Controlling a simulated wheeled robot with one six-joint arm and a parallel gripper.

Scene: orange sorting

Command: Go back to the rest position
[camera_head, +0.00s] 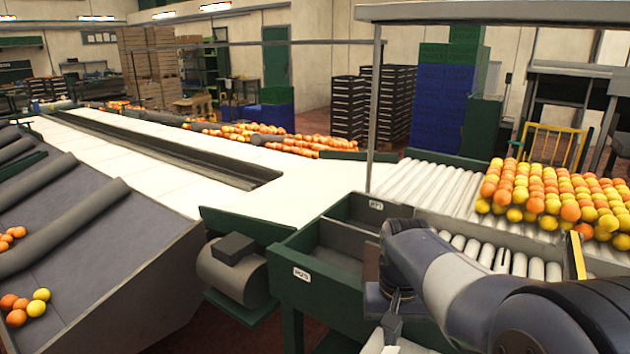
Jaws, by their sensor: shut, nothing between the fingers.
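My arm reaches in from the lower right, bent at a grey and dark blue joint. My gripper (391,328) hangs below the wrist at the bottom edge, partly cut off by the frame. It is shut and holds nothing. Just behind it are green-walled bins (318,262) with grey insides and small white labels. The part I see of the near bin looks empty. The arm hides part of the bins and of the roller conveyor.
Oranges and lemons (552,196) lie heaped on the roller conveyor (425,186) at right. A white sorting table (300,188) runs to the back left. A sloped grey chute (75,260) at left carries several fruits. A thin post (373,110) stands behind the bins.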

